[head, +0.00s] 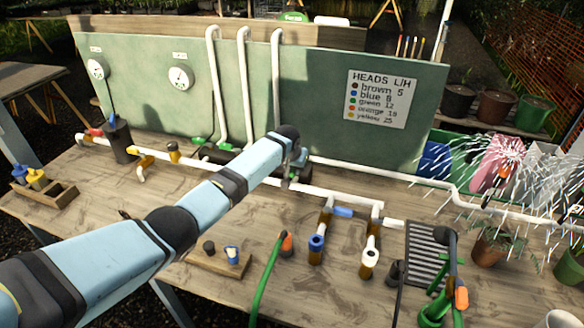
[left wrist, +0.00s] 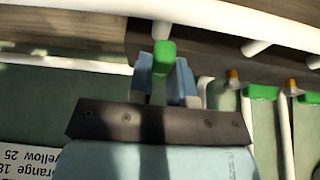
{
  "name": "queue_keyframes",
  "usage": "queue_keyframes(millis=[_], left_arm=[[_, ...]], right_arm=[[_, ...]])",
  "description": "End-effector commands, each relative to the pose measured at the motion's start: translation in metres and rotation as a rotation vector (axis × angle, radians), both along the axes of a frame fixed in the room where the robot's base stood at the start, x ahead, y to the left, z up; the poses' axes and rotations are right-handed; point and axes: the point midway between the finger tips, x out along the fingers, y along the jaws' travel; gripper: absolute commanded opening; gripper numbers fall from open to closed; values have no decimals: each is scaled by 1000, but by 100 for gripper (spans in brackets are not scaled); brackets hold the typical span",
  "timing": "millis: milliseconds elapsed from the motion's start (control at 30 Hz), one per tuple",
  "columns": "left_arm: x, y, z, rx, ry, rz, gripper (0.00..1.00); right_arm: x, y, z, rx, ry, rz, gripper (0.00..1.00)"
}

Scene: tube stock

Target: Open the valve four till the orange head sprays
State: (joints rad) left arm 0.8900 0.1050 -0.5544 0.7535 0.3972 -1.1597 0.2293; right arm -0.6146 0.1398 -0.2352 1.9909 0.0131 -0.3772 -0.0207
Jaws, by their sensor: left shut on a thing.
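My left gripper (head: 298,160) reaches over the table to the pipework at the foot of the green board. In the left wrist view, its fingers (left wrist: 165,75) are shut on a green valve handle (left wrist: 165,57). Two more green handles (left wrist: 262,92) (left wrist: 295,87) show to the right in the wrist view; green handles (head: 198,139) (head: 225,146) also show left of the gripper in the head view. At the right, white water streaks fan out around a small orange-red head (head: 504,171). The valve numbers cannot be read. My right gripper is not in view.
The green board (head: 320,95) carries two gauges (head: 180,77) and a sign (head: 382,98) listing heads. White pipes (head: 335,196) run across the wooden table (head: 190,285). A green hose (head: 268,275), a drain grate (head: 428,245) and a potted plant (head: 487,252) stand toward the front right.

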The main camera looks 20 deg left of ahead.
Motion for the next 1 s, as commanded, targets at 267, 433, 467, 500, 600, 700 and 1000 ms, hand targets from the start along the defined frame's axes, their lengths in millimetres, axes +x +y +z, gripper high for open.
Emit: queue_keyframes(millis=[267, 433, 467, 500, 600, 700, 1000], left_arm=[[0, 0, 1, -1, -2, -1, 45], [0, 0, 1, -1, -1, -1, 45], [0, 0, 0, -1, -1, -1, 45], [0, 0, 1, -1, -1, -1, 45], [-2, 0, 5, -1, -2, -1, 45], [-6, 0, 15, -1, -2, -3, 45], [-30, 2, 75, 0, -6, -3, 45]], right_arm=[[1, 0, 2, 1, -4, 0, 69], [1, 0, 3, 1, -5, 0, 69], [1, 0, 3, 1, -5, 0, 69], [1, 0, 3, 1, -5, 0, 69], [1, 0, 3, 1, -4, 0, 69], [1, 0, 4, 1, -4, 0, 69], [0, -1, 2, -1, -2, -2, 69]])
